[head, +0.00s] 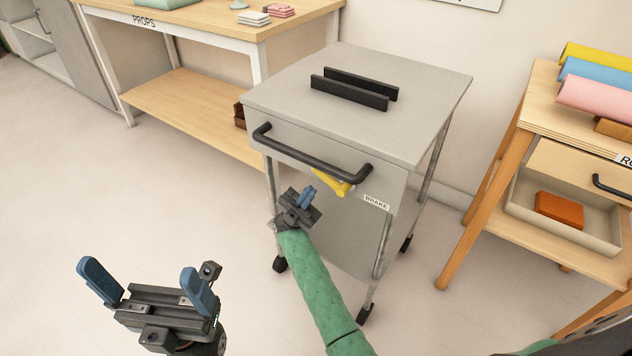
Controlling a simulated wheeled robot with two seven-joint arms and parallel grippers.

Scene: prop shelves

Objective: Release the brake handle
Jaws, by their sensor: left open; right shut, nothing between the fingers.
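The yellow brake handle (332,181) sits on the front of a grey metal cart (425,85), below the cart's black push bar (312,155) and left of the BRAKE label (376,202). My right gripper (308,192) is shut and empty. Its blue fingers are just left of and slightly below the yellow handle in the picture, overlapping or very close to it; I cannot tell whether they touch. My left gripper (147,278) is open and empty over the floor at the lower left, well away from the cart.
The cart stands on black casters (280,264). Two black rails (350,92) are on its top. A wooden PROPS table (225,22) stands behind left. A wooden rack (535,110) with coloured rolls and a tray (595,235) is at right. The floor at left is clear.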

